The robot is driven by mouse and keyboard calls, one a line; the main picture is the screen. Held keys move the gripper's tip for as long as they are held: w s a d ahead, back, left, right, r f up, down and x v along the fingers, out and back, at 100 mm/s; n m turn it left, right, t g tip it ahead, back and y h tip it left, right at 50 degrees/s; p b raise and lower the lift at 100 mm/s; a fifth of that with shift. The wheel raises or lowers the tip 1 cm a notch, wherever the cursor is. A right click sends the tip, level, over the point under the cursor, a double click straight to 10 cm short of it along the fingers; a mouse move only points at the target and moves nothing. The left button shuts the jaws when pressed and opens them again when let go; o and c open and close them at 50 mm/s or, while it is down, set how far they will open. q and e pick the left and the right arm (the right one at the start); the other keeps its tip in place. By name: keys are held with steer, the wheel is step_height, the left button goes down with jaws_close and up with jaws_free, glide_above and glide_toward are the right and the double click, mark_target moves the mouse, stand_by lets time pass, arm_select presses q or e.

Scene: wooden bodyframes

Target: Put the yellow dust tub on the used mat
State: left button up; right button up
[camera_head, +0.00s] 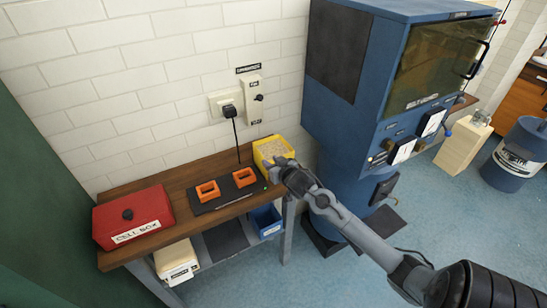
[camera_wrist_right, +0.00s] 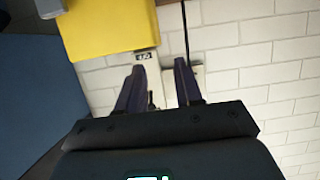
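The yellow dust tub (camera_head: 284,157), filled with pale dust, stands upright at the right end of the wooden bench. My right gripper (camera_head: 272,164) is at the tub's front edge; from the head view I cannot tell whether it touches. In the right wrist view the fingers (camera_wrist_right: 160,75) are apart with nothing between them, and the yellow tub (camera_wrist_right: 105,25) is beyond and left of them. A dark mat (camera_head: 222,198) lies on the bench under two orange pieces, and another dark panel (camera_head: 225,238) shows lower down. No "used" marking is readable. My left gripper is not in view.
A red cell box (camera_head: 120,212) stands at the bench's left end. A blue bin (camera_head: 266,221) and a white container (camera_head: 176,262) are below the bench top. A black plug cord (camera_head: 236,140) hangs behind the mat. A large blue cabinet (camera_head: 345,110) stands right of the bench.

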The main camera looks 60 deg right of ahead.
mark_target(260, 153)
steer(key=x, duration=0.5)
steer(key=shift+w+d+r, duration=0.15)
steer(key=shift+b+x, duration=0.55)
steer(key=shift+x, duration=2.05)
jaws_close()
